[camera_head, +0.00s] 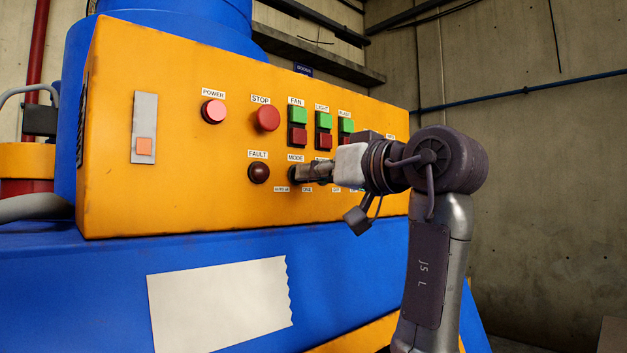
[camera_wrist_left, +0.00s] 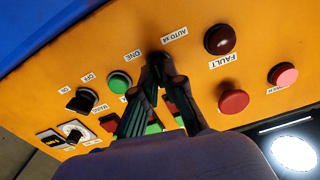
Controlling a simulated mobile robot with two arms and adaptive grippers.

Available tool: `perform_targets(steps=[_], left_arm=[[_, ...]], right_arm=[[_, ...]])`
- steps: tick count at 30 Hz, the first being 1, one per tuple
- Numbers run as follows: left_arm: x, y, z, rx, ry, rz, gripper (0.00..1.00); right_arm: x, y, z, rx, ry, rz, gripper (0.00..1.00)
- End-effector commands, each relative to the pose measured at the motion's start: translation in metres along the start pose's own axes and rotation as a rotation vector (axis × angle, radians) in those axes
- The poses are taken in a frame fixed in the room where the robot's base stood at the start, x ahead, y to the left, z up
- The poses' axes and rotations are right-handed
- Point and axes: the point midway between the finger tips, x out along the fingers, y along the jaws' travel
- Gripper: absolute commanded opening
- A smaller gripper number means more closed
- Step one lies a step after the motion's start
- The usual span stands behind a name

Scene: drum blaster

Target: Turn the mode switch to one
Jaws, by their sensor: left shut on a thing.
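The orange control panel (camera_head: 190,190) carries a label reading MODE (camera_head: 296,157). Under it is the dark mode switch (camera_head: 292,174), mostly covered by my left gripper (camera_head: 299,174). In the left wrist view the two fingers (camera_wrist_left: 160,66) close on the dark knob (camera_wrist_left: 156,57). The ONE label (camera_wrist_left: 133,54) and the AUTO label (camera_wrist_left: 174,35) sit on either side of the knob. The fingers hide the knob's pointer, so I cannot tell which label it points to. My right gripper is not in view.
Close by are the dark red fault lamp (camera_head: 259,172), the red stop button (camera_head: 267,118) and the pink power button (camera_head: 214,111). Green and red button pairs (camera_head: 298,126) sit above the gripper. A black rotary switch (camera_wrist_left: 80,100) and a green button (camera_wrist_left: 120,82) are beside the fingers.

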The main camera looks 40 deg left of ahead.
Motion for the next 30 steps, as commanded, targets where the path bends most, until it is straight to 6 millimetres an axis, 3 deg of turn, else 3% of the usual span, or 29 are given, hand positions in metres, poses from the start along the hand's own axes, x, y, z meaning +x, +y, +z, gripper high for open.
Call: perform_targets(steps=[18, 30], left_arm=[[-0.0004, -0.0003, 0.0000, -0.570, 0.000, 0.002, 0.00], [-0.0004, -0.0006, 0.0001, -0.799, 0.000, 0.001, 0.00]], right_arm=[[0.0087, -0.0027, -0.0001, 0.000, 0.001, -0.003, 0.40], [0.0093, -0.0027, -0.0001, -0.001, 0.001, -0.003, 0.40]])
